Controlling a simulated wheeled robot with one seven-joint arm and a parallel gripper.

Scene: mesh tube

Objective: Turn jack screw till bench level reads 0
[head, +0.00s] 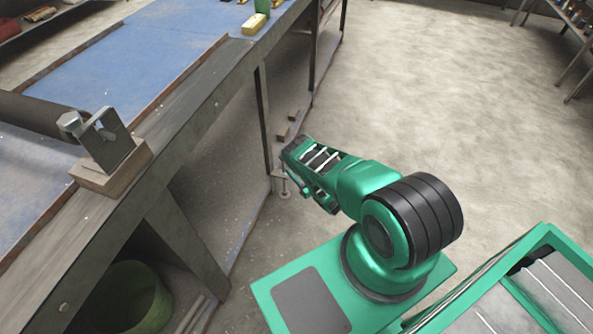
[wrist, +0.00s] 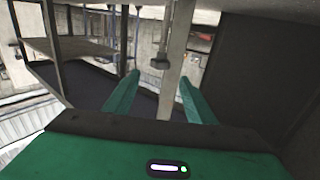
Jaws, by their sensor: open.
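In the wrist view my gripper (wrist: 159,74) is open, with its two green fingers apart and nothing held between them. A dark knob-like screw head (wrist: 160,61) on a thin rod shows between and beyond the fingertips, beside a pale upright post; it looks like the jack screw. In the head view a small screw with a foot plate (head: 284,189) is at the base of the bench leg (head: 263,120), close to my arm's end. My fingers are largely hidden there. A yellow block (head: 255,24), possibly the bench level, lies on the bench's far edge; no reading is legible.
The bench (head: 214,103) with a blue top runs along the left. A metal bracket (head: 108,143) on a wooden block stands at its near edge. A green bin (head: 130,298) is beneath. Open floor (head: 425,90) lies to the right of the bench.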

